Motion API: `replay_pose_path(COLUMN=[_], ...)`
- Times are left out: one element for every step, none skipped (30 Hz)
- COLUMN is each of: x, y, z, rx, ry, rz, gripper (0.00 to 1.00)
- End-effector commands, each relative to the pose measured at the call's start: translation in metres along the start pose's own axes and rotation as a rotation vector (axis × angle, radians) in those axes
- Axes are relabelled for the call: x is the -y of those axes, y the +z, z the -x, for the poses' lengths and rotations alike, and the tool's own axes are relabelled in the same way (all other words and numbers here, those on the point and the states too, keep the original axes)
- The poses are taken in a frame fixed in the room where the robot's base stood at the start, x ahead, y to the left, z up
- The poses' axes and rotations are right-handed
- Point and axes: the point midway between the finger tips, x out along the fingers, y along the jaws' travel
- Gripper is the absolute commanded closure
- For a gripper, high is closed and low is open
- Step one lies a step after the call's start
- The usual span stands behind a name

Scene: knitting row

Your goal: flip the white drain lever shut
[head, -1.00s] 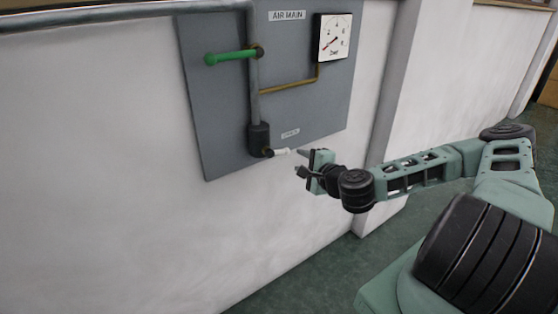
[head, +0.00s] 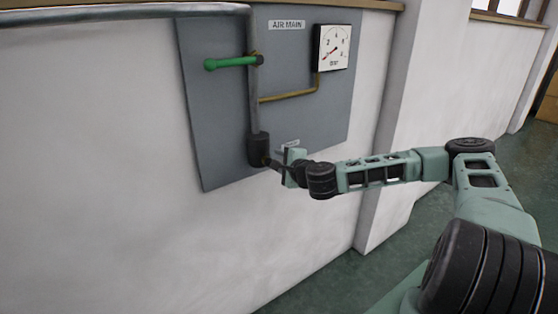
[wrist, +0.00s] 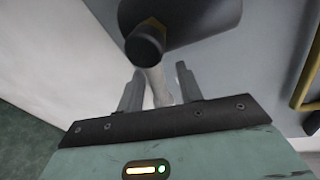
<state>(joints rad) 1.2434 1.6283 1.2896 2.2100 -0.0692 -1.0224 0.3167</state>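The white drain lever (wrist: 158,88) shows in the wrist view, sticking out from a dark round pivot (wrist: 146,44) below the black drain body (wrist: 190,18). My gripper (wrist: 160,82) is open, with one finger on each side of the lever and the lever lying between them. A small gap shows at the right finger; whether the left finger touches is hard to tell. In the head view my gripper (head: 275,164) is at the drain body (head: 258,149) at the bottom of the pipe and hides the lever.
A grey panel (head: 215,130) on the white wall carries the drain. Above are a green-handled valve (head: 232,63), a pressure gauge (head: 331,47) and a thin brass pipe (head: 290,95). A wall pillar (head: 400,130) juts out at right. The wall left of the panel is clear.

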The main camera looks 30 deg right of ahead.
Motion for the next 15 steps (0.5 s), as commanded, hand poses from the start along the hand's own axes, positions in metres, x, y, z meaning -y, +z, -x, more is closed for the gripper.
replay_pose_path(x=[0.0001, 0.0, -0.0001, -0.0001, -0.0002, -0.0002, -0.0002, -0.0002, -0.0002, -0.0002, -0.0003, -0.0002, -0.0003, -0.0002, -0.0002], y=[-0.0001, -0.0002, -0.0002, -0.0003, -0.0004, -0.0005, -0.0005, -0.0005, -0.0004, -0.0005, -0.0005, -0.0004, -0.0004, -0.0004, -0.0004], z=[-0.0036, -0.005, -0.0063, -0.007, -0.0075, -0.0078, -0.0079, -0.0079, -0.0078, -0.0077, -0.0077, -0.0077, -0.0076, -0.0076, -0.0076], rx=[-0.001, -0.001, -0.001, -0.001, -0.001, -0.001, -0.001, -0.001, -0.001, -0.001, -0.001, -0.001, -0.001, -0.001, -0.001], ry=[0.0, 0.0, 0.0, 0.0, 0.0, 0.0, 0.0, 0.0, 0.0, 0.0, 0.0, 0.0, 0.0, 0.0, 0.0], rz=[0.0, 0.0, 0.0, 0.0, 0.0, 0.001, 0.001, 0.001, 0.001, 0.001, 0.001, 0.001, 0.001, 0.001, 0.001], gripper=[0.64, 0.64, 0.64, 0.64, 0.64, 0.64, 0.64, 0.64, 0.64, 0.64, 0.64, 0.67, 0.75, 0.83, 0.95])
